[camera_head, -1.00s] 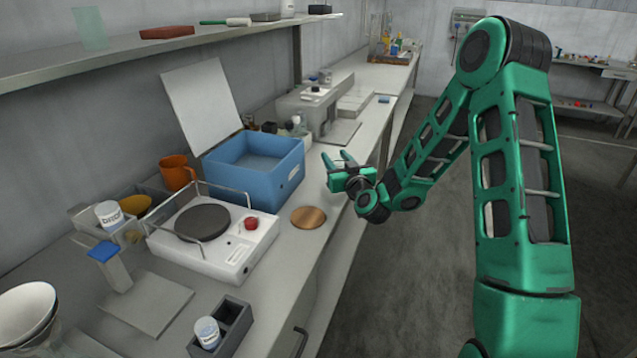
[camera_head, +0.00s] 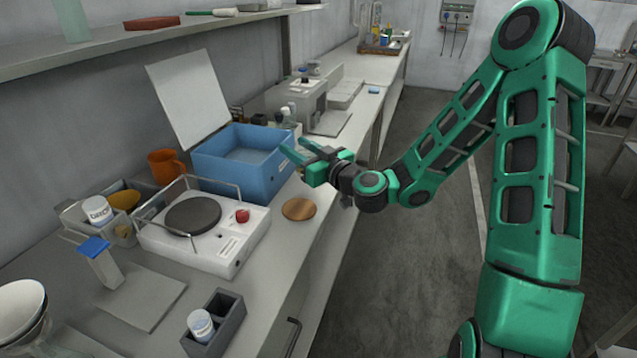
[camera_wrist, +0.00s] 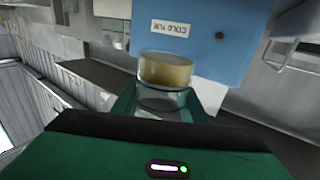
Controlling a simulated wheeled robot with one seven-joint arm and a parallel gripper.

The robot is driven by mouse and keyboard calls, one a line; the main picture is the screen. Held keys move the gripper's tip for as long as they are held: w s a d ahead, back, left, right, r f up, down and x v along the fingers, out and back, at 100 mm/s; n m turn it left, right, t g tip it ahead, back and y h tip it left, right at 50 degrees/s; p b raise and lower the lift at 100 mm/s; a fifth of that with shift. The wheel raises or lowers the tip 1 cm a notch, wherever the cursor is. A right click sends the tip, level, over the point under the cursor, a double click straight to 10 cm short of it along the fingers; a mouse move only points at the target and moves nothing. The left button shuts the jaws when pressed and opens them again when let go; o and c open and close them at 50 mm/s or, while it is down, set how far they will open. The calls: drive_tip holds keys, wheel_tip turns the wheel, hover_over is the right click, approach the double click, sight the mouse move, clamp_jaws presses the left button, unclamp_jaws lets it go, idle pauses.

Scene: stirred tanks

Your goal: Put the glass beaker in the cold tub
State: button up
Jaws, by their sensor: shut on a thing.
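The glass beaker (camera_wrist: 165,72) shows in the wrist view, clear with a tan content. My gripper (camera_wrist: 160,104) is shut on it, with a green finger on either side. In the head view my gripper (camera_head: 294,147) is beside the right front corner of the blue cold tub (camera_head: 262,178), near rim height. The beaker is too faint to make out there. The tub is open at the top, with a white lid panel (camera_head: 188,103) raised behind it. In the wrist view the tub's labelled blue wall (camera_wrist: 222,55) is just beyond the beaker.
A white hotplate (camera_head: 215,245) with a wire rail stands in front of the tub. A round wooden disc (camera_head: 299,209) lies on the bench near its edge. An orange mug (camera_head: 165,166) is left of the tub. The aisle on the right is open floor.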

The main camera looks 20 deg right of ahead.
drive_tip(key=shift+s+a+r+n+y, duration=0.3)
drive_tip(key=shift+s+a+r+y, duration=0.1)
drive_tip(key=shift+s+a+r, duration=0.4)
drive_tip(key=shift+d, duration=0.1)
drive_tip(key=w+d+f, duration=0.2)
drive_tip(key=w, duration=0.1)
drive_tip(key=w+d+f, duration=0.2)
drive_tip(key=w, duration=0.1)
drive_tip(key=w+d+f, duration=0.3)
drive_tip(key=shift+w+d, duration=0.1)
drive_tip(key=shift+f, duration=1.75)
drive_tip(key=shift+f, duration=0.1)
drive_tip(key=o, duration=1.1)
drive_tip(key=shift+f, duration=0.1)
